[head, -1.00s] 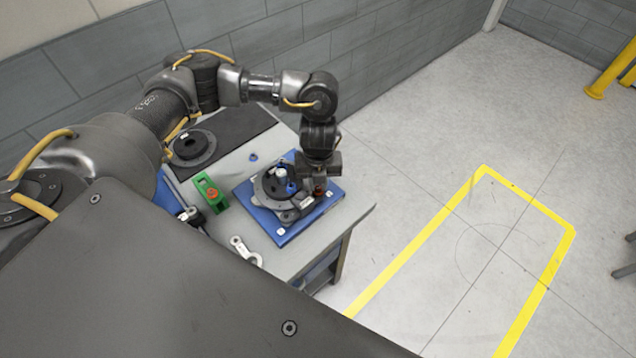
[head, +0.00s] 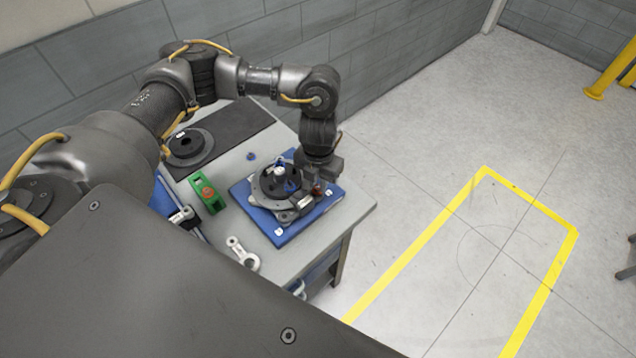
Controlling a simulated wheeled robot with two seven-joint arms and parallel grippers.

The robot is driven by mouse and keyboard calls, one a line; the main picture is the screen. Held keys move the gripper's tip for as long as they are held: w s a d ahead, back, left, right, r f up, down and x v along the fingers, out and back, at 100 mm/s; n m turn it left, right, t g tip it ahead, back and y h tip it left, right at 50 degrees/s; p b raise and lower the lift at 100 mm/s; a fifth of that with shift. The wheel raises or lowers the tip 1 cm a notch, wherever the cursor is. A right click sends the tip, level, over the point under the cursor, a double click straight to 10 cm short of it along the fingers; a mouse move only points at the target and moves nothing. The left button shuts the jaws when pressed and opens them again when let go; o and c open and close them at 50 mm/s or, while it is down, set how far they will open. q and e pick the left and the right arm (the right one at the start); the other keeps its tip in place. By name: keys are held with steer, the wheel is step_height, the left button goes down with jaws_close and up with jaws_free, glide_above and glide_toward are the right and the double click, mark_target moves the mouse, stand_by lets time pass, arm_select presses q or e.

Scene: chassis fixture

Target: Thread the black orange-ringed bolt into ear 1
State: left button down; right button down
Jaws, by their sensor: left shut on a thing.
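The blue fixture plate (head: 266,228) lies on the bench and carries a grey round housing with ears (head: 286,215) and a black ring (head: 268,185) on top. My left gripper (head: 318,188) points down at the right side of the housing, above one ear, shut on a small dark piece with an orange-red tint, the bolt (head: 317,192). The fingers hide most of the bolt and the ear's hole, so I cannot tell how deep it sits or which ear number this is. My right gripper is not in view.
A green block with an orange knob (head: 208,195), a silver link part (head: 242,254) and a small blue piece (head: 251,156) lie on the bench (head: 350,212). A black flanged disc (head: 187,146) sits on a dark mat (head: 235,129). The bench's right end is clear.

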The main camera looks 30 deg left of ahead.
arm_select(q)
steer(key=shift+s+f, duration=0.1)
steer(key=shift+m, duration=0.3)
steer(key=shift+f+m+b, duration=0.2)
steer(key=shift+m+b, duration=0.25)
steer(key=shift+m, duration=0.05)
steer(key=shift+m+b, duration=0.3)
steer(key=shift+m, duration=0.7)
steer(key=shift+r, duration=0.2)
